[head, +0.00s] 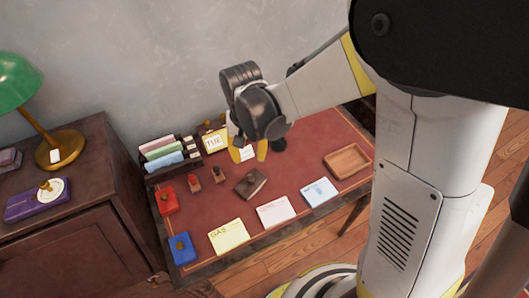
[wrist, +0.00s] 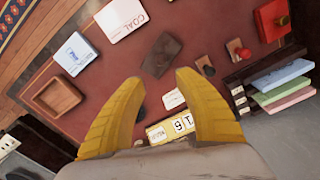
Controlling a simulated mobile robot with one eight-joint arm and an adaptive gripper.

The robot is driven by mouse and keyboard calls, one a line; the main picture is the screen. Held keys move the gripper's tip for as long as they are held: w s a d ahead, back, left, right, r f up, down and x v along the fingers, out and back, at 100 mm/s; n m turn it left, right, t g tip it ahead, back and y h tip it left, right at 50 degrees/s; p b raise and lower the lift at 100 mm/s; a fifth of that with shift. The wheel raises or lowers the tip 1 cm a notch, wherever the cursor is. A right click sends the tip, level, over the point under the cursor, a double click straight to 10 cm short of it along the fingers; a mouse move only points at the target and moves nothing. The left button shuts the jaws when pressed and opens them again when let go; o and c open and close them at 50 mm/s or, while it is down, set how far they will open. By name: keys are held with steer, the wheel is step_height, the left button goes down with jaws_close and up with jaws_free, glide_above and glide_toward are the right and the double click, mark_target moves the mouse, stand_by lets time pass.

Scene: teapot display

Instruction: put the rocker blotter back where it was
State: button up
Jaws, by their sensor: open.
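A dark brown block (head: 250,183), which looks like the rocker blotter, lies at an angle on the middle of the red desk top (head: 310,147). In the wrist view the brown block (wrist: 163,55) lies just beyond my fingertips, clear of them. My gripper (head: 248,156) is above the back part of the desk, behind the block in the head view. Its yellow fingers are spread, with nothing held between them; the wrist view also shows my gripper (wrist: 157,83) open. The block's finer shape is too small to tell.
Two small stamps (head: 194,183) (head: 217,174) stand left of the block. Papers (head: 228,236) (head: 275,211) (head: 320,191) line the front. A wooden tray (head: 347,160) is at right. A letter rack (head: 163,153) and calendar (head: 213,142) stand at the back. Red (head: 167,201) and blue (head: 182,250) pads sit left.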

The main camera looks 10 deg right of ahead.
steer(key=s+d+r+t, duration=0.3)
steer(key=s+d+r, duration=0.2)
steer(key=d+r, duration=0.1)
steer(key=s+d+r+n+t, duration=0.1)
steer(key=s+d+r+t, duration=0.3)
steer(key=d+r, duration=0.3)
steer(key=v, duration=0.3)
steer(key=shift+d, duration=0.3)
